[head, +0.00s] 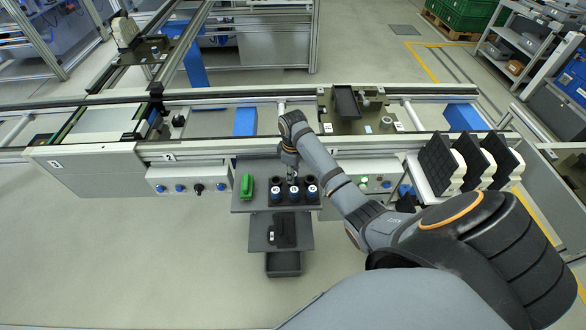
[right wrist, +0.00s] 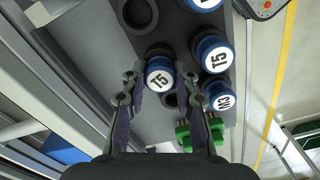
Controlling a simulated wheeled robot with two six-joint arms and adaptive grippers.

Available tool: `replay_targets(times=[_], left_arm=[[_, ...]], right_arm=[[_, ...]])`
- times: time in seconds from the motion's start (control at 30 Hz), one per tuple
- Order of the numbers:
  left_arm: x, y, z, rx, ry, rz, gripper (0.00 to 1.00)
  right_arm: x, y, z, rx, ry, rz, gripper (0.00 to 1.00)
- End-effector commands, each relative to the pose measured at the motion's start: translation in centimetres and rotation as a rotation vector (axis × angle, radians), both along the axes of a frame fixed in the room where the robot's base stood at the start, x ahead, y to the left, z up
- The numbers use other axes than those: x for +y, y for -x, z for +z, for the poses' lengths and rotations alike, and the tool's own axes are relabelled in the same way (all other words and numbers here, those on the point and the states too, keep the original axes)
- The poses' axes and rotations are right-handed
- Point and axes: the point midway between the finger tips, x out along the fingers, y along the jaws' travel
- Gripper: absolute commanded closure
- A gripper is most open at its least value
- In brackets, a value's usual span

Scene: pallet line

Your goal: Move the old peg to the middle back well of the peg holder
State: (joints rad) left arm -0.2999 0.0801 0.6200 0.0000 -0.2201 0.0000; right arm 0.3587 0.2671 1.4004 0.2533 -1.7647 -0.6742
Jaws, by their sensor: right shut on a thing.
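The peg holder (head: 264,189) is a dark block on a grey shelf. Three pegs with blue rims and white labels stand in its front row, including a T5 peg (right wrist: 212,55) and an M3 peg (right wrist: 220,97). My right gripper (head: 291,174) points down over the back row. In the right wrist view its fingers (right wrist: 156,95) are shut on another T5 peg (right wrist: 160,76), which is at the middle back well. I cannot tell whether this peg is seated or just above the well. An empty back well (right wrist: 138,14) shows beside it. My left gripper is out of view.
A green object (head: 247,186) lies left of the holder on the shelf. A lower shelf (head: 296,225) with a dark item is below. The conveyor rail (head: 220,150) runs behind, and black-and-white parts (head: 470,165) stand to the right.

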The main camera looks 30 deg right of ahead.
Motion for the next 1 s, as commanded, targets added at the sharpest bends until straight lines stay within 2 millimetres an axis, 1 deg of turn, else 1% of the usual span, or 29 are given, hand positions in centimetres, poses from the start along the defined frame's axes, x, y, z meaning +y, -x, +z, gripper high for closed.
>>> replay_targets(times=[0.33,0.37,0.53,0.57,0.77,0.87,0.9,1.0], left_arm=[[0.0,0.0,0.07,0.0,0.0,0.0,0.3],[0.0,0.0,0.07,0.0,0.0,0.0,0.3],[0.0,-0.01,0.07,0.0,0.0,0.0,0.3],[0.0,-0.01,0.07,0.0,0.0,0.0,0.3],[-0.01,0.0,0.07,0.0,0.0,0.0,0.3],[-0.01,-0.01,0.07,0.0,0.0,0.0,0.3],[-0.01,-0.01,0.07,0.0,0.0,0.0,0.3],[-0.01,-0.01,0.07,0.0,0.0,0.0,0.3]], right_arm=[[0.0,-0.03,-0.04,-0.001,0.0,0.0,1.0],[0.0,-0.03,-0.04,-0.001,0.0,0.0,0.69],[-0.01,-0.02,-0.05,-0.001,-0.001,0.0,0.46],[0.0,-0.01,-0.05,-0.001,-0.001,0.0,0.44],[-0.01,0.0,-0.07,0.0,0.0,0.0,0.44],[-0.01,0.02,-0.09,0.0,0.0,0.0,0.32],[-0.01,0.02,-0.09,0.0,0.0,0.0,0.27],[-0.01,0.02,-0.09,0.0,0.0,0.0,0.25]])
